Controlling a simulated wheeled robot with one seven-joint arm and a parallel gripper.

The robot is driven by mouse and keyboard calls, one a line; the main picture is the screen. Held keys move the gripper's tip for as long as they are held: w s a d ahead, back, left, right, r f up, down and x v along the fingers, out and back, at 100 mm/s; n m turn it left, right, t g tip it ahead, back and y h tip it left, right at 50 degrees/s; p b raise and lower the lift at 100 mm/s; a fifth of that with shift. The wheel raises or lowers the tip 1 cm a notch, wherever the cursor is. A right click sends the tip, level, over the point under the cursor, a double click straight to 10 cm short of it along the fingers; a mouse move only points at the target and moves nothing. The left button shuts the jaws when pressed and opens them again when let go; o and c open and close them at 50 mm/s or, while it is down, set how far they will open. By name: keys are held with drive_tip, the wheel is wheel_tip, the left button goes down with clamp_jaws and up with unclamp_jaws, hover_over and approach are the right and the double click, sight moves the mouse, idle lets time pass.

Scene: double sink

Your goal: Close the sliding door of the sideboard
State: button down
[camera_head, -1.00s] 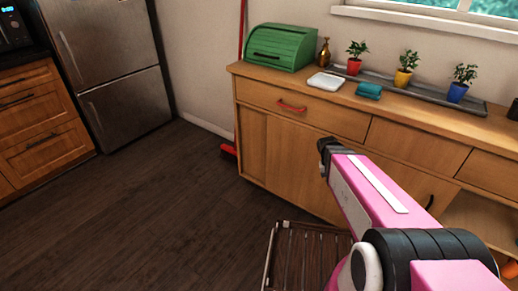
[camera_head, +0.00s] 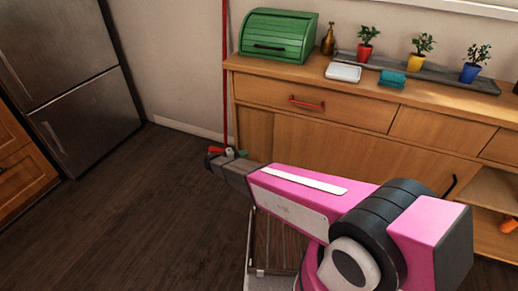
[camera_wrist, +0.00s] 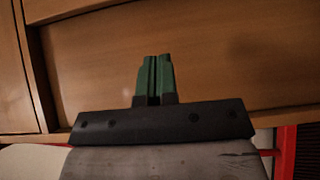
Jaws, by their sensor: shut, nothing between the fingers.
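The wooden sideboard (camera_head: 340,112) stands along the wall in the head view. Its wide sliding door (camera_head: 345,146) covers the middle, with a black handle (camera_head: 449,187) near the door's right edge. Right of that edge, a compartment (camera_head: 492,190) is open. A darker panel (camera_head: 254,136) shows at the left end, set back behind the door's left edge. My gripper (camera_head: 238,153) is in front of the left end, far from the handle. In the wrist view its green fingers (camera_wrist: 154,76) are together and empty, facing a wooden panel (camera_wrist: 220,55). Contact cannot be told. My arm hides the door's lower part.
A green bread box (camera_head: 278,36), a white dish (camera_head: 343,72), a teal item (camera_head: 391,79) and potted plants on a grey tray (camera_head: 425,71) stand on top. A red pole (camera_head: 225,75) leans at the left end. The dark floor (camera_head: 130,220) at left is clear.

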drive_tip(key=x, duration=0.8)
drive_tip(key=shift+w+d, duration=0.15)
drive_tip(key=shift+w, duration=0.3)
drive_tip(key=d, duration=0.3)
drive_tip(key=shift+s+d+r, duration=0.1)
drive_tip(key=shift+s+d, duration=0.1)
drive_tip(key=shift+s, duration=0.15)
drive_tip(key=shift+s+d, duration=0.2)
drive_tip(key=shift+d, duration=0.3)
